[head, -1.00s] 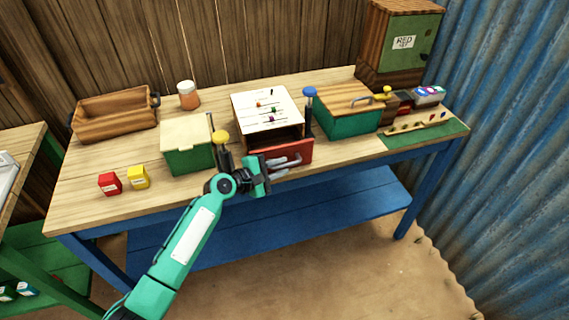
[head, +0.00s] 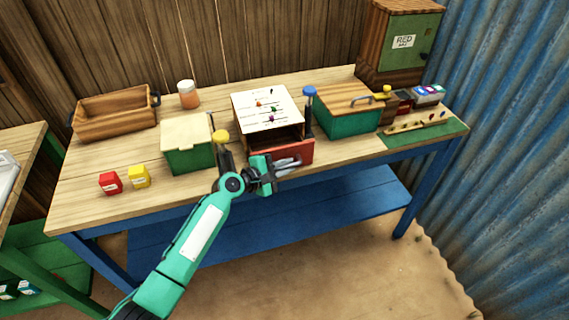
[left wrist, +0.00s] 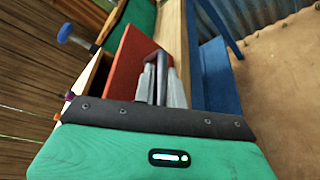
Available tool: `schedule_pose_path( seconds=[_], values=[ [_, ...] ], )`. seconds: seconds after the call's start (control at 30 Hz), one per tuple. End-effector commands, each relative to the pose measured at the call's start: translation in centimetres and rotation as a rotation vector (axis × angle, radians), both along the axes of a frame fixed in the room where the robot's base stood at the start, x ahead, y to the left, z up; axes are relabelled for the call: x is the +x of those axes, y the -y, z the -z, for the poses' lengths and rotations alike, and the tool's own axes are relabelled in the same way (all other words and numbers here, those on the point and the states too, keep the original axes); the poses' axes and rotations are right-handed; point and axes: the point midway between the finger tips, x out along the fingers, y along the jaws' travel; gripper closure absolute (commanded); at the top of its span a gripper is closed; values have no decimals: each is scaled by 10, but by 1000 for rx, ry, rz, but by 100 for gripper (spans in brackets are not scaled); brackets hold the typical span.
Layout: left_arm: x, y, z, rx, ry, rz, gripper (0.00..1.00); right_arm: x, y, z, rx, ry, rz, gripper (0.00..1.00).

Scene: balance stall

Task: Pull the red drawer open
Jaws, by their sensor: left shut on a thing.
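The red drawer (head: 300,151) is in the white-topped cabinet (head: 268,109) on the workbench. Its front stands out from the cabinet, with a dark gap behind its top edge, so it is partly open. The red drawer front also shows in the left wrist view (left wrist: 131,60). My left gripper (head: 290,166) is in front of it, with its fingers shut on the drawer handle. My right gripper is not in view.
A green box with a cream lid (head: 187,143) stands left of the cabinet. A yellow-knobbed post (head: 221,137) and a blue-knobbed post (head: 309,92) flank the drawer. A green box with a wooden lid (head: 347,120) stands right. Open floor (head: 350,265) lies in front.

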Motion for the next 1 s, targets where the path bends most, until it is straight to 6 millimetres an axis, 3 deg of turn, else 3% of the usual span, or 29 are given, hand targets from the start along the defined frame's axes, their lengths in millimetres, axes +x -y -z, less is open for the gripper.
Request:
schedule_pose_path(
  seconds=[0.2, 0.4, 0.8, 0.83, 0.87, 1.0],
  values=[
    [-41, 14, -3, -1, -8, 3, 100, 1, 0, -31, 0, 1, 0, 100],
    [-68, 22, -1, 0, -6, 1, 100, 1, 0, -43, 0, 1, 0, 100],
    [-73, 23, 1, 2, -3, 1, 100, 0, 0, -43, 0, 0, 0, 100],
    [-73, 23, 1, 2, -3, 1, 84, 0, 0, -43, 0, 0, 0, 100],
    [-73, 24, 1, 2, -3, 1, 78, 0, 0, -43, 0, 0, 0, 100],
    [-73, 24, 1, 1, -3, 1, 78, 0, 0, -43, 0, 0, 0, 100]
  ],
)
